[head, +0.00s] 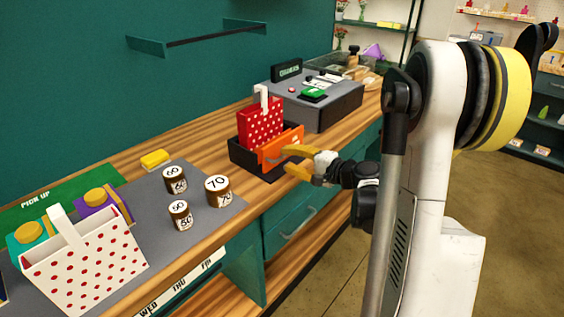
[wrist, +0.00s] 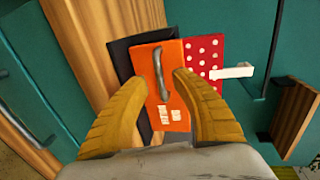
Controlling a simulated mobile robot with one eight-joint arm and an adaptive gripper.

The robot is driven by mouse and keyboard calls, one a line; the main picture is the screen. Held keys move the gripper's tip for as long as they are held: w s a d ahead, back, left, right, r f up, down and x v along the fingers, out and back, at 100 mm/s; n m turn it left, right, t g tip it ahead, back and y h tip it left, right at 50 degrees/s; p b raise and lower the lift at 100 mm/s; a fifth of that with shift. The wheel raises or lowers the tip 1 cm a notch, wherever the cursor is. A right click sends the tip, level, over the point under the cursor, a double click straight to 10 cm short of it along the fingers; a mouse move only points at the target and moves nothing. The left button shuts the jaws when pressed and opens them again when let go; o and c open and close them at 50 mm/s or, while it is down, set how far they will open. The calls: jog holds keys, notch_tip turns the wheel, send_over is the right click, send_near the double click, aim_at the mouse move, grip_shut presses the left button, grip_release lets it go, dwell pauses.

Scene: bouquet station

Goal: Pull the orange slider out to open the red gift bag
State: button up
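The red gift bag (head: 262,122) with white dots and a white handle stands in a black holder (head: 240,155) on the wooden counter. The orange slider (head: 276,146) is an upright panel on the near side of the bag, with a grey bar handle. My gripper (head: 290,159) has yellow fingers and is at the slider's right edge in the head view. In the wrist view my gripper (wrist: 175,82) is open, its fingertips on either side of the grey handle (wrist: 160,72). The slider (wrist: 150,90) covers part of the bag (wrist: 205,55). I cannot tell whether the fingertips touch the slider.
A grey register-like box (head: 315,100) stands behind the bag. Several brown numbered weights (head: 217,190) sit on a grey mat (head: 205,215). A white dotted bag (head: 85,262) stands at the front left. A yellow block (head: 155,159) lies near the wall. Teal drawers are below the counter.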

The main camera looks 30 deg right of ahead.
jog(key=shift+x, duration=1.3)
grip_shut()
jog(key=shift+f+b+v, duration=0.2)
jog(key=shift+v, duration=0.7)
jog(key=shift+f+b+v, duration=0.15)
jog(key=shift+b+v, duration=0.05)
jog(key=shift+v, duration=0.65)
grip_release()
jog(key=v, duration=1.2)
